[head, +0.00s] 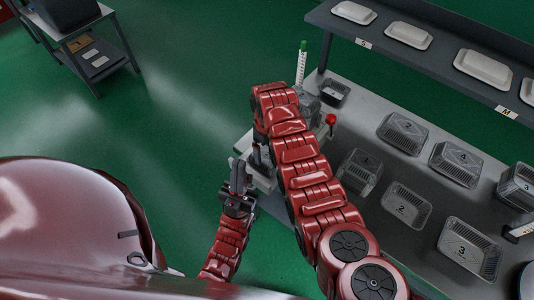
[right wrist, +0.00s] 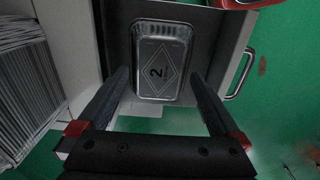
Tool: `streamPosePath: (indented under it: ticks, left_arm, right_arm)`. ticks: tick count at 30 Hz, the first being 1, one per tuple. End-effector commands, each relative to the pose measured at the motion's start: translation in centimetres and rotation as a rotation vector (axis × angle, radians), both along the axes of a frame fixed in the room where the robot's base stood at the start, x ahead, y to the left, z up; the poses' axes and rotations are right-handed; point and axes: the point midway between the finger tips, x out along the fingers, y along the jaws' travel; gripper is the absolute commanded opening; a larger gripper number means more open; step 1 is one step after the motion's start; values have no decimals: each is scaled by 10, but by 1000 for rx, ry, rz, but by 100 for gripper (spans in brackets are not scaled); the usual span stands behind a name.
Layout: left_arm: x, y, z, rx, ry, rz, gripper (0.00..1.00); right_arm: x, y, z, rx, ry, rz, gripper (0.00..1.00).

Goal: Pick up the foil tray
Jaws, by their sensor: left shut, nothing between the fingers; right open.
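A silver foil tray (right wrist: 160,48) with a diamond mark and the number 2 lies on a dark surface in the right wrist view. My right gripper (right wrist: 160,76) is open, its two fingers spread either side of the near end of the tray, with nothing held. Whether the fingers touch it, I cannot tell. In the head view my right arm hides this spot, and I cannot make out the tray there. My left gripper (head: 239,176) is shut and empty, pointing up at the left of my right arm.
Several numbered trays (head: 403,132) stand on the grey bench (head: 375,100) at right. A shelf (head: 430,62) above holds white containers. In the right wrist view, a metal handle (right wrist: 242,75) is right of the tray and a ribbed grey stack (right wrist: 24,85) left.

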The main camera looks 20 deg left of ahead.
Motion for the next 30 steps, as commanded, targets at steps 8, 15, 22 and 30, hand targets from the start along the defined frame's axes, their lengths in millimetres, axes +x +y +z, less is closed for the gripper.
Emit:
streamPosePath:
  ticks: [8,15,22,30]
  left_arm:
    - [0,0,4,0,1,0,0]
    - [0,0,4,0,1,0,0]
    - [0,0,4,0,1,0,0]
    - [0,0,4,0,1,0,0]
  right_arm:
    - [1,1,-17,2,-3,0,100]
    - [1,0,-19,3,-3,0,100]
    - [1,0,-18,2,-3,0,66]
    - [1,0,-18,2,-3,0,38]
